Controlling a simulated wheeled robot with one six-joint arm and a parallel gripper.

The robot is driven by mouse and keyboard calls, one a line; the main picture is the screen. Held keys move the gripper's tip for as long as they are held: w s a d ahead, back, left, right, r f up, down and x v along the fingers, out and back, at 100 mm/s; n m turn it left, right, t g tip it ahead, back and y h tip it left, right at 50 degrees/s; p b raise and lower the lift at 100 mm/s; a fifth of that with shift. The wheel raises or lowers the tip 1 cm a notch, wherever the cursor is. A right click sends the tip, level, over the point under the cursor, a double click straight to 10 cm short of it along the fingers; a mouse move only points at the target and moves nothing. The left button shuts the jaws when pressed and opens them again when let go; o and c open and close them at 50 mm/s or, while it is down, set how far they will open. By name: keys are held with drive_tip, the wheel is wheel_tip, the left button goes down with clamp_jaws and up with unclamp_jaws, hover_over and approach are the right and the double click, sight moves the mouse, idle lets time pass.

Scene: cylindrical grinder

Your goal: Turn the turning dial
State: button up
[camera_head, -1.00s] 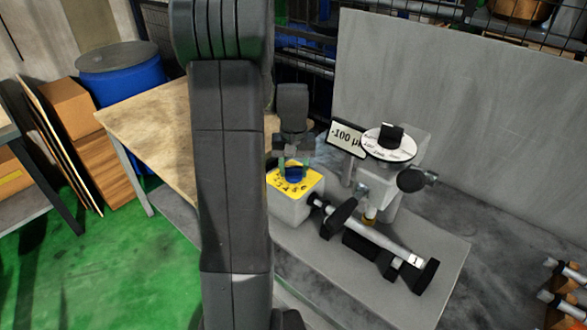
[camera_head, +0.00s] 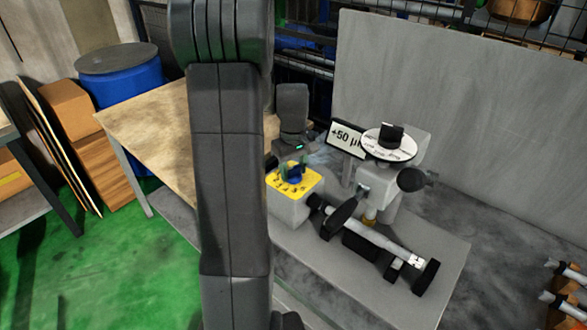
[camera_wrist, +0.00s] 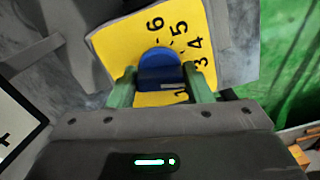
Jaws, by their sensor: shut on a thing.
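The turning dial is a blue knob (camera_head: 295,174) on a yellow numbered plate (camera_head: 311,178), on top of a light grey box on the machine. In the wrist view the blue knob (camera_wrist: 158,70) sits between two green fingers, with numbers 3 to 6 readable on the yellow plate (camera_wrist: 120,44). In the head view my gripper (camera_head: 293,168) shows at the knob, partly small and hard to make out. A display sign (camera_head: 346,137) beside it reads +50 µ, its end cut off.
A white dial with a black knob (camera_head: 391,135) stands behind, right of the sign. A cylindrical workpiece (camera_head: 378,236) with black wheels lies in front. A wooden table (camera_head: 150,125) and a blue barrel (camera_head: 125,82) are at left.

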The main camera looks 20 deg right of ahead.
sight(294, 168)
drive_tip(key=shift+w+r, duration=0.1)
idle(0.3)
drive_tip(key=o, duration=0.9)
drive_tip(key=shift+o, duration=0.2)
wheel_tip(294, 168, up, 14)
drive_tip(key=shift+b, duration=0.35)
wheel_tip(294, 168, down, 14)
drive_tip(key=shift+f+p, duration=0.1)
drive_tip(key=shift+p, duration=0.25)
